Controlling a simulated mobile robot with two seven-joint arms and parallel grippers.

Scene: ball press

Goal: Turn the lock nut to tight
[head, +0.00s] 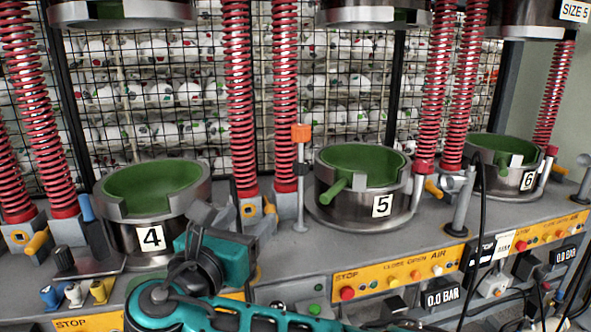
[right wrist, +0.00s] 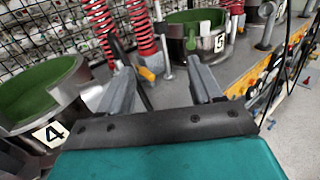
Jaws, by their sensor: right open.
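No part can be named as the lock nut with certainty. A yellow fitting (head: 248,210) sits in a grey block at the foot of the red springs between presses 4 and 5. A yellow fitting also shows in the right wrist view (right wrist: 147,75), just beyond the fingers. My right gripper (head: 235,220) is beside press 4, close in front of that block. In the right wrist view its two grey fingers (right wrist: 160,70) are spread apart with nothing held between them. Its teal body hides part of the bench. My left gripper is not in view.
Press 4 (head: 120,222), press 5 (head: 345,208) and press 6 (head: 500,182) have green-lined open bowls. An orange-topped post (head: 301,180) stands left of press 5. Tall red springs (head: 240,100) rise between the presses. Yellow button panels (head: 395,280) line the front edge.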

